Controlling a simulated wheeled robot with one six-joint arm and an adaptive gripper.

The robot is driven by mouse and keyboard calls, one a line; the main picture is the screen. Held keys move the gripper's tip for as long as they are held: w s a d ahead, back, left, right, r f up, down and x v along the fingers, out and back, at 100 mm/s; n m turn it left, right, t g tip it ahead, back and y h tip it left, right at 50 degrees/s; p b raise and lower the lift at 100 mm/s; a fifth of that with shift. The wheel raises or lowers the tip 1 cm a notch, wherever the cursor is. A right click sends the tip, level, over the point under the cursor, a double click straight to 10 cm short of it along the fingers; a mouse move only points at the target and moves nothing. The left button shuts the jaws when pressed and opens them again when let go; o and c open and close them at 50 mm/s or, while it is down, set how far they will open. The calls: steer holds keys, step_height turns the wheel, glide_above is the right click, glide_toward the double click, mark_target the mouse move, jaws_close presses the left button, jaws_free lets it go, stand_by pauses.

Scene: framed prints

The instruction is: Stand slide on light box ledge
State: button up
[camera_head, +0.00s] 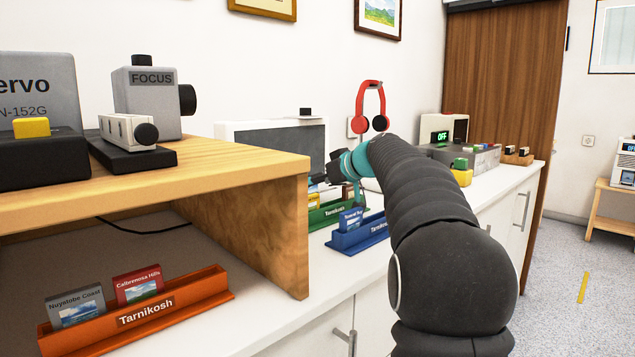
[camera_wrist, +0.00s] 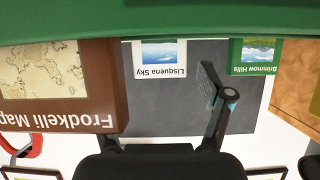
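In the wrist view, which is upside down, a white slide marked Lisquena Sky (camera_wrist: 160,60), a green slide marked Brimmow Hills (camera_wrist: 254,58) and a large, near brown slide marked Frodkelli Map (camera_wrist: 60,85) show by a green rack (camera_wrist: 160,18). The light box (camera_wrist: 185,100) is a dark panel behind them; it also shows with a white frame in the head view (camera_head: 285,138). Its ledge is hidden. My gripper (camera_head: 335,178) is over the green rack (camera_head: 330,210). Its right finger stands well out; its left finger is largely hidden by the brown slide.
A blue rack (camera_head: 362,236) with a blue slide stands in front of the green one. A wooden shelf (camera_head: 240,170) borders the left, with an orange rack (camera_head: 140,315) under it.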

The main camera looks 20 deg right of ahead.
steer(key=shift+r, duration=0.15)
steer(key=shift+s+r, duration=0.1)
steer(key=shift+r, duration=0.05)
steer(key=v, duration=1.1)
steer(key=shift+s+d, duration=0.2)
steer(key=shift+s, duration=0.15)
steer(key=shift+r, duration=0.15)
stand_by(0.7)
